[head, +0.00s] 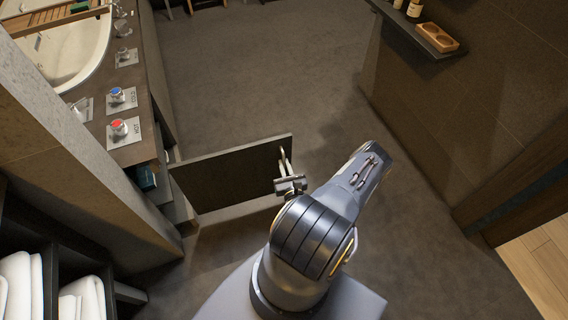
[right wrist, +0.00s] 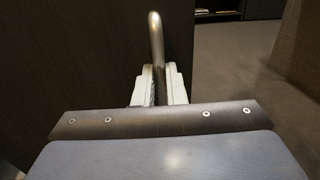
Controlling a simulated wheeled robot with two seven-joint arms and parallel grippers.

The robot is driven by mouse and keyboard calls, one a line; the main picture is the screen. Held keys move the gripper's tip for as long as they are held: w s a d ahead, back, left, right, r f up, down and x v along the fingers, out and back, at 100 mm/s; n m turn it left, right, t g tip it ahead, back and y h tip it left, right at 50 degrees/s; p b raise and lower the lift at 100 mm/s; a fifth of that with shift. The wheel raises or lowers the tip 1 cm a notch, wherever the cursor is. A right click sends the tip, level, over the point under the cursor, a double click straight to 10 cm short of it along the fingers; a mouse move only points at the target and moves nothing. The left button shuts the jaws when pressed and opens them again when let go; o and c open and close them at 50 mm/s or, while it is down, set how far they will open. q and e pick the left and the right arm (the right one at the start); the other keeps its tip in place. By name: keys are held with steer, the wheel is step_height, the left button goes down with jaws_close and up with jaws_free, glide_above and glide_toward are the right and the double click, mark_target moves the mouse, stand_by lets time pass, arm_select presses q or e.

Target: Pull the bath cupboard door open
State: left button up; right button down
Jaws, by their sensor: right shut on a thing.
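The bath cupboard door (head: 230,178) is a dark panel standing swung out from the tub surround, wide open in the head view. It also fills the left of the right wrist view (right wrist: 70,60). Its metal bar handle (head: 285,163) is near the door's free edge and shows upright in the right wrist view (right wrist: 156,45). My right gripper (head: 288,182) is shut on the handle; the two pale fingers (right wrist: 158,88) sit on either side of the bar. My left gripper is not in view.
The bathtub (head: 75,45) has a ledge with red (head: 119,128) and blue (head: 117,95) knobs. Shelves with white towels (head: 85,296) stand at lower left. A wall shelf (head: 415,30) holds bottles and a wooden tray at upper right. The floor (head: 270,60) beyond the door is clear.

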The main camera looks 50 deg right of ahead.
steer(key=shift+w+a, duration=0.15)
steer(key=c, duration=1.5)
jaws_free()
steer(key=p+v, duration=0.1)
steer(key=v, duration=0.6)
steer(key=shift+s+a, duration=0.2)
steer(key=shift+s, duration=0.15)
